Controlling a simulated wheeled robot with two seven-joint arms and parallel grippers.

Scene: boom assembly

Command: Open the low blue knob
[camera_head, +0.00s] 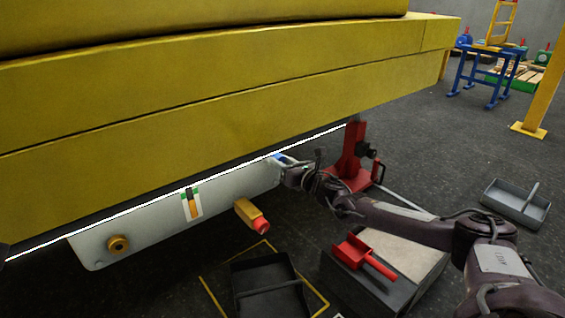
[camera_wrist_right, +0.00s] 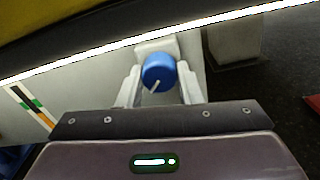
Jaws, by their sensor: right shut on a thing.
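The low blue knob (camera_wrist_right: 158,73) is round with a white pointer line, on a pale mount at the right end of the white tank (camera_head: 165,217) under the yellow boom. In the head view only a bit of the blue knob (camera_head: 279,157) shows past my gripper. My right gripper (camera_head: 288,166) reaches it from the right. In the right wrist view the two pale fingers of the right gripper (camera_wrist_right: 158,88) stand on either side of the knob, shut on it. The pointer line slants down to the left. My left gripper is not in view.
The yellow boom (camera_head: 230,90) hangs low over the tank. A red jack stand (camera_head: 351,160) stands just right of my gripper. A red-tipped valve (camera_head: 252,214) sticks out of the tank. A black tray (camera_head: 270,285) and a red scoop (camera_head: 358,255) lie below.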

